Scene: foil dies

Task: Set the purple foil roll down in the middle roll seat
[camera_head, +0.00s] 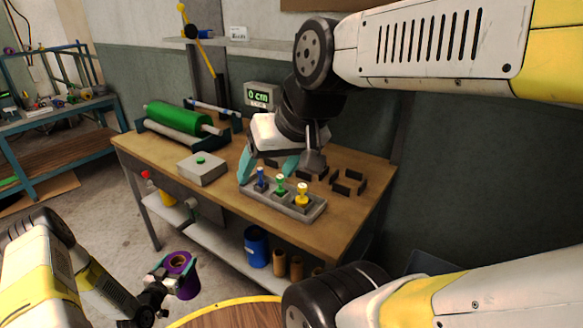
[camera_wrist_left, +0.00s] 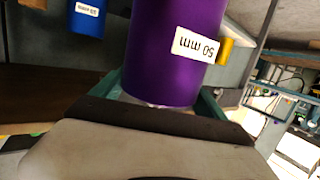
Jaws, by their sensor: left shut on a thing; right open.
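The purple foil roll (camera_head: 188,287) is in my left gripper (camera_head: 172,273), out in front of the bench at the lower left of the head view. The left wrist view shows the roll (camera_wrist_left: 172,60) close up, with an upside-down "50 mm" label, above the teal fingers. Dark blocks on the bench's right side look like the roll seats; the middle roll seat (camera_head: 306,175) appears to be among them, partly hidden by my right arm. My right gripper (camera_head: 268,168) is open above the bench, its teal fingers over the back of the grey die tray.
The grey tray (camera_head: 310,214) holds blue, green and yellow-handled dies. A green roll (camera_head: 182,117) lies at the bench's back left, near a grey button box (camera_head: 201,168). A blue roll (camera_head: 256,247) and brown rolls stand on the lower shelf. A round wooden top (camera_head: 232,316) is in front.

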